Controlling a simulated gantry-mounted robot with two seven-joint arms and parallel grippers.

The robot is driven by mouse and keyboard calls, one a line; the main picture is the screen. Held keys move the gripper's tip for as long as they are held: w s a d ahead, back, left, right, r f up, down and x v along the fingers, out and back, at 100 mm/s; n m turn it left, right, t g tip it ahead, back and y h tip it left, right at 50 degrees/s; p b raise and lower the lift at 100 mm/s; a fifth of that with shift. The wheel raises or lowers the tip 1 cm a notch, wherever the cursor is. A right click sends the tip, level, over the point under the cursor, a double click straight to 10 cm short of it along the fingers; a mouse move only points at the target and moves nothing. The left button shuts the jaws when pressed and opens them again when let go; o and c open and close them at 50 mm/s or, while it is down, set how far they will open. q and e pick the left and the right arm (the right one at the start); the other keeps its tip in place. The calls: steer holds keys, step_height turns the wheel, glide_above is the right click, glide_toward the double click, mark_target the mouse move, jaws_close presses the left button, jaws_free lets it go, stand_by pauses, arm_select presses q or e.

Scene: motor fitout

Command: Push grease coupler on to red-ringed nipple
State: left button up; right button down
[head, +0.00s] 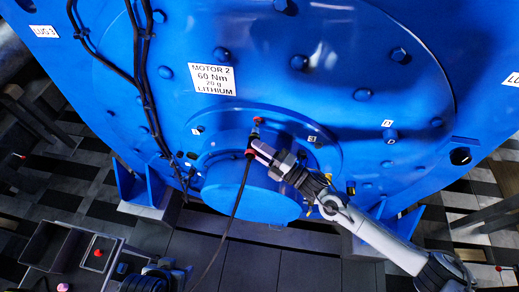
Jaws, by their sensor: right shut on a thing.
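The red-ringed nipple (257,120) shows as a small red spot on the blue motor face, above the round blue hub. My right gripper (257,149) comes in from the lower right and is shut on the grease coupler (254,135), just below the nipple. The coupler is a small grey piece pointing up, with a black hose (235,207) hanging from its lower end. Its top appears at or very near the red ring; I cannot tell whether it is seated. The fingers hide part of the coupler.
The blue motor housing (275,85) fills the upper view, with several bolts and a white MOTOR 2 label (212,79). Black cables (146,95) run down its left side. The blue hub (240,190) protrudes below the gripper. A dark tray (47,246) is at lower left.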

steer(key=shift+w+d+b, duration=0.2)
steer(key=shift+w+b, duration=0.65)
steer(key=shift+w, duration=0.1)
steer(key=shift+w+d+b, duration=0.15)
steer(key=shift+w+b, duration=0.4)
steer(key=c, duration=0.7)
jaws_free()
steer(key=shift+d+f, duration=0.1)
steer(key=shift+d, duration=0.05)
steer(key=shift+s+d, duration=0.15)
steer(key=shift+d, duration=0.05)
steer(key=shift+b+v, duration=1.4)
steer(key=shift+v, duration=3.65)
steer(key=shift+s+a, duration=0.1)
steer(key=shift+s, duration=0.05)
